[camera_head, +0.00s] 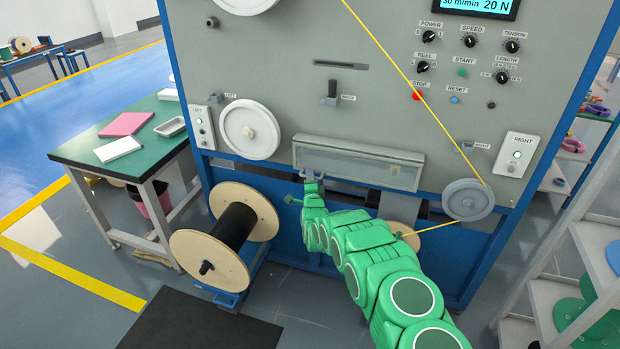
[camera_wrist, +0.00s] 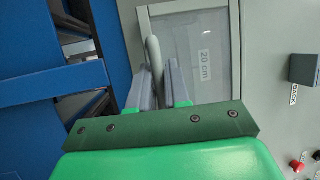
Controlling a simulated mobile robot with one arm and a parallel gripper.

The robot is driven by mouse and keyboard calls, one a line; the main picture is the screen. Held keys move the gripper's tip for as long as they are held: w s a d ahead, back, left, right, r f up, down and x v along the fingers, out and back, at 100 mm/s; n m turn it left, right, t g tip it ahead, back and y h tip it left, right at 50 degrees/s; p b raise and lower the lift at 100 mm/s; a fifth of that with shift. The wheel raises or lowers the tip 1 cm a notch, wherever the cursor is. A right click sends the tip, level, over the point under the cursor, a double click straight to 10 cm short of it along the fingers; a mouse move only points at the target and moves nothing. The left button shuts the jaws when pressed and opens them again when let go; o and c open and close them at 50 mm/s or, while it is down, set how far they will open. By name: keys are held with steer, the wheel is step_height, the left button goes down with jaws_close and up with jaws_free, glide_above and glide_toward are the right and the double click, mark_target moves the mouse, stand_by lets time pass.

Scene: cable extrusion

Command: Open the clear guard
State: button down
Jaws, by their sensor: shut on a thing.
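The clear guard (camera_head: 358,163) is a wide, grey-framed see-through panel low on the machine front. It hangs over its opening and looks closed or nearly so. In the wrist view the guard (camera_wrist: 182,40) shows a "20 cm" label behind its pane. My gripper (camera_head: 312,177) is at the guard's lower left edge. In the wrist view my gripper (camera_wrist: 162,82) has its two grey fingers around the guard's pale bar handle (camera_wrist: 152,52) and is shut on it. The handle's lower part is hidden between the fingers.
The grey machine panel (camera_head: 290,80) has knobs and buttons at the upper right. A white reel (camera_head: 249,130) is left of the guard, and a grey pulley (camera_head: 468,200) with yellow cable is right. A large wooden spool (camera_head: 205,255) stands below left, near my arm.

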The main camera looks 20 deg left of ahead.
steer(key=shift+s, duration=0.1)
steer(key=s+r+m+g+h, duration=0.2)
steer(key=s+r+m+g, duration=0.1)
steer(key=s+r+g, duration=0.4)
steer(key=shift+s+r+g+h, duration=0.3)
steer(key=shift+r+g, duration=0.05)
steer(key=shift+g, duration=0.65)
stand_by(0.4)
steer(key=shift+r+g, duration=0.3)
steer(key=shift+r, duration=0.05)
step_height(320, 180, up, 8)
steer(key=m+g, duration=0.1)
steer(key=g, duration=0.5)
steer(key=shift+f+m+h, duration=0.15)
steer(key=shift+m+h, duration=0.15)
steer(key=shift+m, duration=0.1)
stand_by(0.7)
steer(key=shift+w+r, duration=0.35)
steer(key=shift+r, duration=0.3)
